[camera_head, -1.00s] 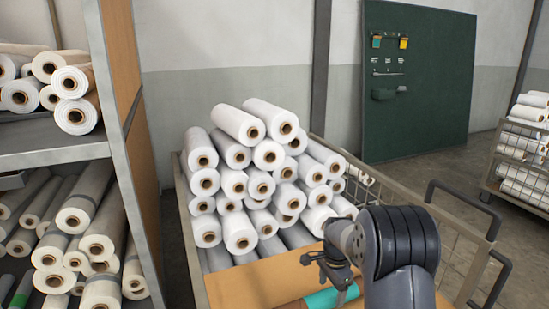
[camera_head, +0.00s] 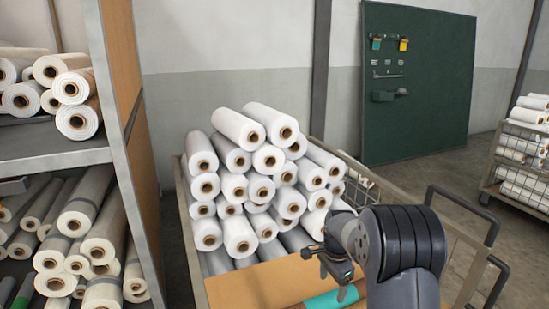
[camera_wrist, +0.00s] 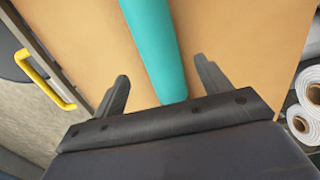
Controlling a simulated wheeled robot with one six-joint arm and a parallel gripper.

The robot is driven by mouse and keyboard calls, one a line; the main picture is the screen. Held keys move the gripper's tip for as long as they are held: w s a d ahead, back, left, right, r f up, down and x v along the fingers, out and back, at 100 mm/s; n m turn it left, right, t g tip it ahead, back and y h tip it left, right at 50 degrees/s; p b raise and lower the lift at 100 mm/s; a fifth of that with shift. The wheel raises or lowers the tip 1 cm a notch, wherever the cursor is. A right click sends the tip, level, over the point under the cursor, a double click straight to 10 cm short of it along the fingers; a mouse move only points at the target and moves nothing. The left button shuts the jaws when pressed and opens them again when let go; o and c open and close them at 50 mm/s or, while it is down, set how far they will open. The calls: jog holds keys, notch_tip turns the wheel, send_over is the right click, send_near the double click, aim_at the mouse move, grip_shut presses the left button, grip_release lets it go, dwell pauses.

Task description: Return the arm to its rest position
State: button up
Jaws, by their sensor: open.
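My arm reaches in from the lower right of the head view, bent, with my gripper (camera_head: 335,270) above the near end of a wire cart. A teal-wrapped roll (camera_wrist: 155,45) lies beyond the fingertips on a tan board (camera_wrist: 85,35). The teal band (camera_head: 325,302) also shows below my gripper in the head view, partly cut off by the frame edge.
White rolls (camera_head: 240,235) are stacked in the wire cart (camera_head: 192,235). A shelf (camera_head: 60,152) with more rolls stands at left. A green board (camera_head: 420,85) is on the back wall. Another cart (camera_head: 515,175) stands at right. A yellow handle (camera_wrist: 45,80) shows in the wrist view.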

notch_tip(320, 180, up, 4)
jog(key=shift+r+p, duration=0.1)
jog(key=shift+p, duration=0.5)
notch_tip(320, 180, down, 13)
jog(key=b, duration=0.5)
notch_tip(320, 180, up, 13)
jog(key=p, duration=0.5)
jog(key=shift+s+f, duration=0.15)
jog(key=shift+f, duration=0.05)
notch_tip(320, 180, up, 6)
jog(key=s+n+p, duration=0.2)
jog(key=n+p, duration=0.2)
jog(key=p, duration=0.3)
notch_tip(320, 180, up, 17)
jog(key=n+p, duration=0.9)
jog(key=p, duration=1.1)
send_over(329, 302)
jog(key=s, duration=0.8)
jog(key=shift+s+a+r+n+p, duration=0.1)
jog(key=shift+r+n+p, duration=0.05)
jog(key=shift+r+p, duration=0.3)
jog(key=shift+s+a+r+n+p, duration=0.1)
jog(key=shift+r+n+p, duration=0.05)
jog(key=shift+r+p, duration=0.3)
jog(key=shift+f, duration=0.1)
